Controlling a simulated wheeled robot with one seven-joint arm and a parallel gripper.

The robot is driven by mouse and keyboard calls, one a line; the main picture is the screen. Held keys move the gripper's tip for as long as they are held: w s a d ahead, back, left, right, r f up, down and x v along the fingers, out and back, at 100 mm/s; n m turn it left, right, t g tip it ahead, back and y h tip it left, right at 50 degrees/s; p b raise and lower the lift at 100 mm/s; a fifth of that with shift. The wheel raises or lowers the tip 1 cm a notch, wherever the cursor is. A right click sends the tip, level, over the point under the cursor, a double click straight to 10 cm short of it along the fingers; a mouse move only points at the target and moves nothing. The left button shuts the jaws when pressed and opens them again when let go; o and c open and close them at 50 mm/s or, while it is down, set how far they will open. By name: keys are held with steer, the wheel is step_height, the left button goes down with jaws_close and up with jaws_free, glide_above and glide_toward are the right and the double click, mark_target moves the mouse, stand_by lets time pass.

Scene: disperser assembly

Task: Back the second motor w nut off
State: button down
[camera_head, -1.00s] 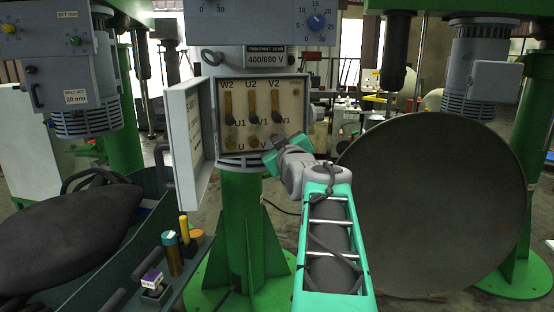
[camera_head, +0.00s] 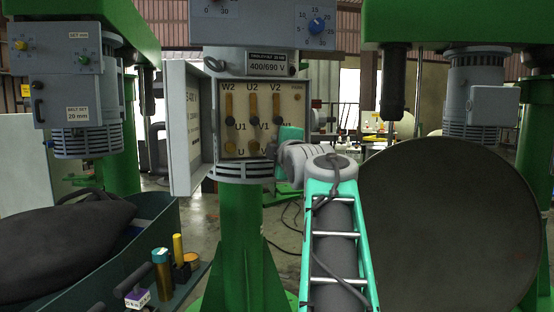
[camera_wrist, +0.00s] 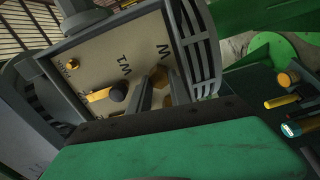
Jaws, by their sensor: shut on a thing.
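The open motor terminal box (camera_head: 291,112) shows three upright brass strips with dark knobs on its cream board. Brass nuts sit at U (camera_head: 229,147) and V (camera_head: 253,146); the W spot at lower right is hidden behind my arm in the head view. In the wrist view, my gripper (camera_wrist: 161,90) reaches the board beside the letter W. Its dark fingers are shut on the brass W nut (camera_wrist: 158,76), which is mostly hidden between them. A dark knob (camera_wrist: 118,92) on a brass strip is beside the fingers, near the W1 label.
The box's open door (camera_head: 191,137) stands at left. A tool tray (camera_head: 186,290) with coloured tools is at lower left, by a bin with a black bag (camera_head: 65,240). A large dark disc (camera_head: 450,225) fills the right side.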

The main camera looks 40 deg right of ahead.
steer(key=shift+f+n+b, duration=0.15)
steer(key=shift+n+b, duration=0.85)
steer(key=shift+n, duration=0.5)
steer(key=shift+f+n+b, duration=0.1)
steer(key=shift+n+b, duration=0.85)
steer(key=shift+n, duration=0.55)
steer(key=shift+r, duration=0.1)
steer(key=c, duration=1.2)
jaws_free()
